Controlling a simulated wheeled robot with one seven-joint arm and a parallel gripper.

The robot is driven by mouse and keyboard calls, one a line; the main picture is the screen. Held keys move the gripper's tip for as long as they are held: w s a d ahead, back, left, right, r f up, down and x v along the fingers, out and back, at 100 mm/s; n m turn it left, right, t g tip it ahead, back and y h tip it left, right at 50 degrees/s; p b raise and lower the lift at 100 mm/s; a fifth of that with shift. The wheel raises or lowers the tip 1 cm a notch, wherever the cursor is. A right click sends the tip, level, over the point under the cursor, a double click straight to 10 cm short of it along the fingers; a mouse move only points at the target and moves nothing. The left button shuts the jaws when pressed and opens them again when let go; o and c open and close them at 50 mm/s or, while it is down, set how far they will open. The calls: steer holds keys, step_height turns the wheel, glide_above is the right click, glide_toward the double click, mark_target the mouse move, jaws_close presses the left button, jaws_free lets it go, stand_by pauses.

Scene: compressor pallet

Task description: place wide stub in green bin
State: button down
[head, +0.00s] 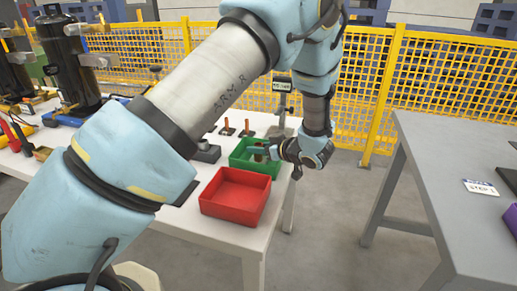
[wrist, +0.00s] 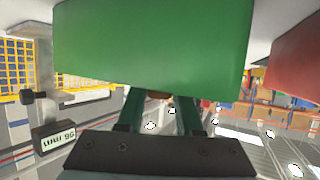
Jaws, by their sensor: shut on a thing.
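The green bin (head: 242,166) stands on the white table behind the red bin, and its wall fills the upper middle of the wrist view (wrist: 155,45). My gripper (head: 259,150) is at the green bin, reaching in from its right side. It is shut on a small brown, copper-coloured piece, which looks like the wide stub (head: 259,156). In the wrist view only a sliver of the stub (wrist: 159,95) shows between the two dark green fingers; the bin wall hides the rest. I cannot tell whether the stub touches the bin floor.
The red bin (head: 236,195) stands in front of the green bin. Upright copper pieces (head: 226,128) stand behind, left of the green bin. A grey table (head: 450,165) is at right, across an open floor gap. Yellow fencing (head: 440,80) runs behind.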

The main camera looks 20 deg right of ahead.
steer(key=shift+f, duration=0.2)
steer(key=c, duration=0.6)
jaws_free()
steer(key=shift+f, duration=0.15)
steer(key=shift+o, duration=0.2)
steer(key=shift+r, duration=0.25)
steer(key=b+v, duration=0.1)
steer(key=v, duration=1.1)
